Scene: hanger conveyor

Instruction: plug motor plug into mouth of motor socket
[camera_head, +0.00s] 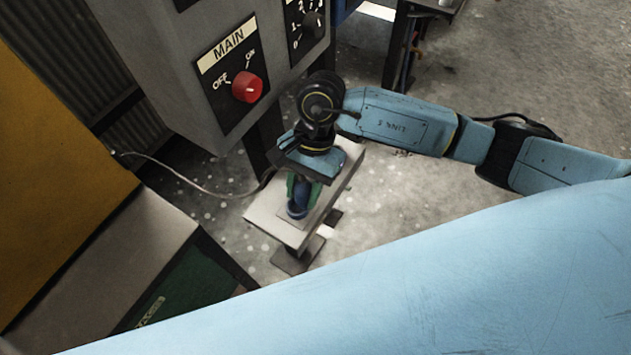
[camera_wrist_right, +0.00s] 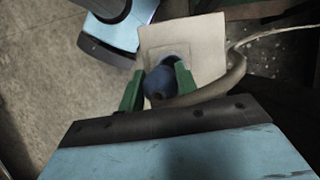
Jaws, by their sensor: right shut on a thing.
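My right gripper (camera_head: 303,190) points down over a small pale stand, its green fingers shut on the dark blue motor plug (camera_head: 301,202). In the right wrist view the plug (camera_wrist_right: 159,83) is a dark round body between the green fingers (camera_wrist_right: 162,72). The motor socket (camera_head: 294,212) shows as a blue rim on the stand just under the plug; in the wrist view part of its rim (camera_wrist_right: 174,56) shows beyond the plug. The plug hides most of the mouth, so I cannot tell whether it is inside or just above. My left gripper is not in view.
The pale stand (camera_head: 268,219) has bare top around the socket. A grey cable (camera_head: 205,187) runs left from near the gripper; it also shows in the wrist view (camera_wrist_right: 222,84). A grey control cabinet (camera_head: 165,75) with a red MAIN knob (camera_head: 247,87) stands close behind.

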